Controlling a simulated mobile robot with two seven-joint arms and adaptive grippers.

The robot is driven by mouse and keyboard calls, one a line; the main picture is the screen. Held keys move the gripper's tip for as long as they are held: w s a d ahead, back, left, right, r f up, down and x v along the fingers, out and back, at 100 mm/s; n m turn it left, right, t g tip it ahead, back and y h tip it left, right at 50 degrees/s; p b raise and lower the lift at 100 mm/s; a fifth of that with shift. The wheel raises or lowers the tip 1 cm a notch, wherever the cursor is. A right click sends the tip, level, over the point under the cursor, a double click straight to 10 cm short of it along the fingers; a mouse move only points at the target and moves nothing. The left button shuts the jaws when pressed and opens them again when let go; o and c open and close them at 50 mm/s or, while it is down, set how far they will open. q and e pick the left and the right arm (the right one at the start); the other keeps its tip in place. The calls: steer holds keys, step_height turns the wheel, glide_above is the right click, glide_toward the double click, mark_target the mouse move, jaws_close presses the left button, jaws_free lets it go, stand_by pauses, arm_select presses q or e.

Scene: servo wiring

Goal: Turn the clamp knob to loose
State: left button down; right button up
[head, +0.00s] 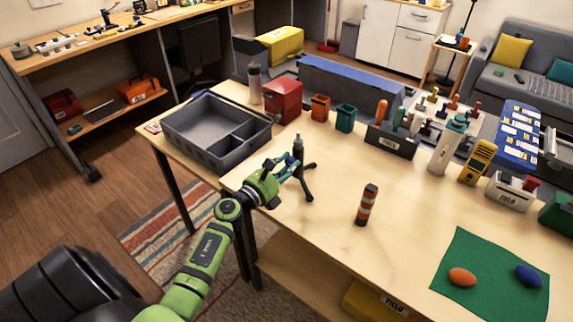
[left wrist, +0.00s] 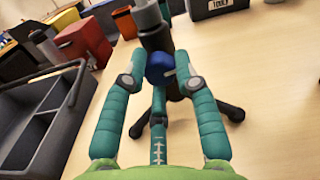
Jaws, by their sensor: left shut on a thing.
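A small dark tripod stand (head: 306,178) stands upright on the near left part of the wooden table. In the left wrist view its grey post (left wrist: 155,32) rises behind a blue clamp knob (left wrist: 158,70). My left gripper (head: 289,160) reaches the stand from the left. In the left wrist view its teal fingers (left wrist: 161,64) close on the knob from both sides. The fingers hide much of the knob in the head view. I cannot read a tight or loose mark on it. My right gripper is not in view.
A grey divided tray (head: 222,152) lies left of the stand, close to my left arm. Red, orange and teal containers (head: 345,119) stand behind. The table in front of the striped cylinder is clear.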

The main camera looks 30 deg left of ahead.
arm_select(q)
steer(key=shift+r, duration=0.1)
stand_by(0.8)
steer(key=c, duration=1)
jaws_free()
steer(key=shift+o, duration=0.2)
steer(key=shift+s, duration=0.1)
steer(key=shift+s, duration=0.25)
steer(key=s, duration=1.1)
steer(key=shift+s+a, duration=0.2)
steer(key=shift+a, duration=0.25)
